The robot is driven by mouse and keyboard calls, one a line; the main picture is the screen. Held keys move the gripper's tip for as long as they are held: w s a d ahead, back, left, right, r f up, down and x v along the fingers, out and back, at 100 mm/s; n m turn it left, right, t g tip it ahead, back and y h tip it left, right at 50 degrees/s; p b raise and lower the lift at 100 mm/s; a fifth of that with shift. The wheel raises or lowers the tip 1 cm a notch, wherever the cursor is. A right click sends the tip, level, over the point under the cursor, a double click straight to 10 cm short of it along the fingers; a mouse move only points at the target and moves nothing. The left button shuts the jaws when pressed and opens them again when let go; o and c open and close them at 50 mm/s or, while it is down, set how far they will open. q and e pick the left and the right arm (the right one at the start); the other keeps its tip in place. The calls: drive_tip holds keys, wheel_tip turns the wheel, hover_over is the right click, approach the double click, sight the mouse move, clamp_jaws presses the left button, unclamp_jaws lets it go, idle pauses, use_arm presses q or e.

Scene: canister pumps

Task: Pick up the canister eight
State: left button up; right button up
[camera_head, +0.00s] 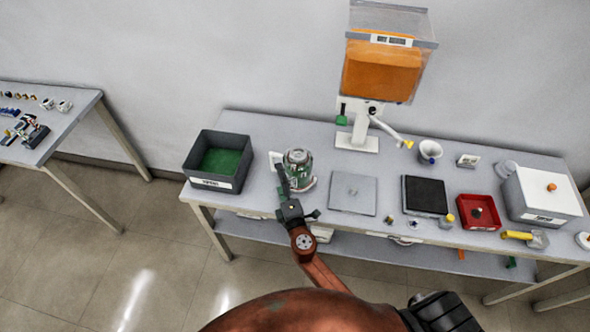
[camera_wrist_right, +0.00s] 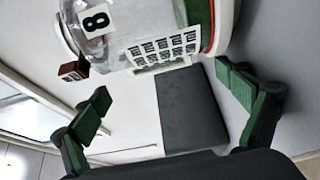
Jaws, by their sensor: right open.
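Canister eight (camera_head: 299,164) stands on the table, a rounded grey and green canister. In the right wrist view the canister (camera_wrist_right: 165,25) fills the top, with a black "8" on a white label and a grid label below it; its top is cut off. My right gripper (camera_head: 292,199) is at its near side. In the wrist view, the right gripper (camera_wrist_right: 163,88) is open, its green-padded fingers spread wide with nothing between the tips. Whether a finger touches the canister cannot be told. My left gripper is not in view.
A dark bin (camera_head: 213,184) with a green inside stands to the left. A grey plate (camera_head: 353,194), black pad (camera_head: 425,196), red tray (camera_head: 478,212) and white box (camera_head: 542,195) lie to the right. An orange dispenser (camera_head: 382,72) stands behind on a white stand.

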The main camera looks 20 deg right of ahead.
sight(275, 170)
drive_tip(key=shift+w+r+p, duration=0.2)
drive_tip(key=shift+w+p, duration=0.15)
drive_tip(key=shift+w, duration=0.35)
drive_tip(key=shift+w+d, duration=0.15)
drive_tip(key=shift+w, duration=0.75)
drive_tip(key=w, duration=0.3)
drive_tip(key=shift+w+d+f, duration=0.1)
drive_tip(key=shift+w+d, duration=0.05)
drive_tip(key=shift+w, duration=0.4)
drive_tip(key=c, duration=0.9)
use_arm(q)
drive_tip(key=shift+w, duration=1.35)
use_arm(e)
drive_tip(key=shift+w, duration=0.1)
drive_tip(key=c, duration=0.5)
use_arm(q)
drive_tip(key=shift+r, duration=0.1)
